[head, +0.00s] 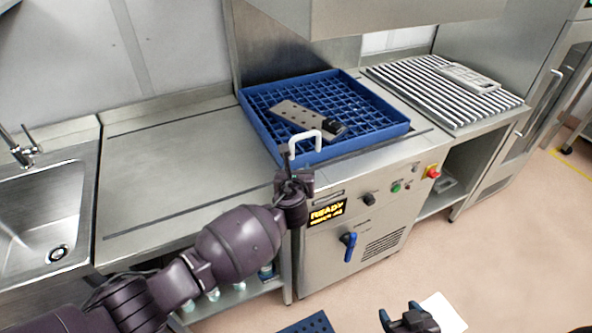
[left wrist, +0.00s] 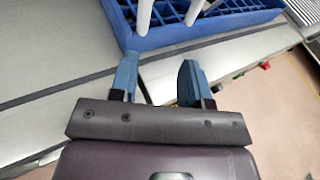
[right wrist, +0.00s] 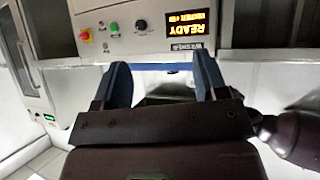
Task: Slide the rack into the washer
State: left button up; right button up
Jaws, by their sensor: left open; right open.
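The blue rack (head: 390,130) sits on the washer's (head: 350,240) top, under a raised steel hood (head: 380,14). A grey perforated mould plate with a dark end (head: 300,114) lies in it. A white handle (head: 304,141) stands at its near edge. My left gripper (head: 294,180) is open just in front of the handle; in the left wrist view the handle's white posts (left wrist: 145,14) are beyond the open fingers (left wrist: 160,75), with nothing between them. My right gripper (head: 408,316) is open and empty low in front of the washer, whose panel (right wrist: 130,30) faces it in the right wrist view.
A steel counter (head: 180,180) with a sink (head: 45,225) extends left. A slatted drain table (head: 440,90) with a pale perforated plate (head: 468,77) is right of the washer. The washer's display (head: 326,213) reads READY. A blue lever (head: 349,245) projects from its front.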

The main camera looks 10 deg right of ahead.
pick_arm(q)
jog(key=shift+s+a, duration=0.15)
jog(key=shift+s, duration=0.2)
